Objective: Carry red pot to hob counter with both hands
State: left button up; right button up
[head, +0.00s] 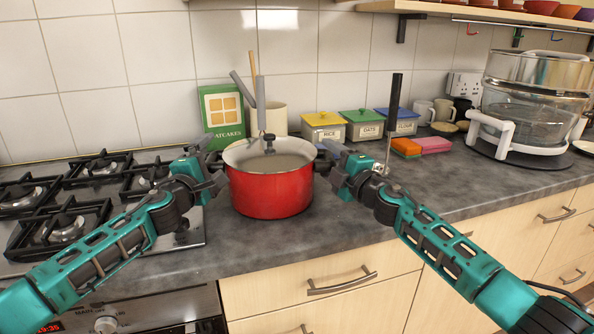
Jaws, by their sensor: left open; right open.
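The red pot (271,194) stands upright on the dark grey counter (330,232), just right of the hob (190,226). It has a pale lid with a dark knob. My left gripper (215,160) is open at the pot's left side, by the left handle. My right gripper (328,158) is open at the pot's right side, close to the right handle (322,165). I cannot tell whether either gripper touches the pot. The left handle is mostly hidden by my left gripper.
A green oatcakes box (222,112) and a utensil crock (277,118) stand behind the pot. Yellow (324,127), green (360,124) and blue-lidded (398,121) tins line the wall. Sponges (432,145) and a steamer (530,105) are at right. The counter's front middle is clear.

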pick_arm(q)
jog(key=shift+a, duration=3.55)
pick_arm(e)
jog(key=shift+o, duration=0.2)
jog(key=o, duration=0.8)
jog(key=shift+c, duration=0.2)
jog(key=shift+s+d, duration=0.1)
jog(key=v, duration=1.1)
jog(key=shift+s+d, duration=0.2)
jog(key=shift+s, duration=0.1)
pick_arm(q)
jog(key=shift+c, duration=0.3)
jog(key=shift+s+a+b, duration=0.1)
jog(key=shift+a+b, duration=0.55)
jog(key=shift+a, duration=1.85)
pick_arm(e)
jog(key=shift+f, duration=0.65)
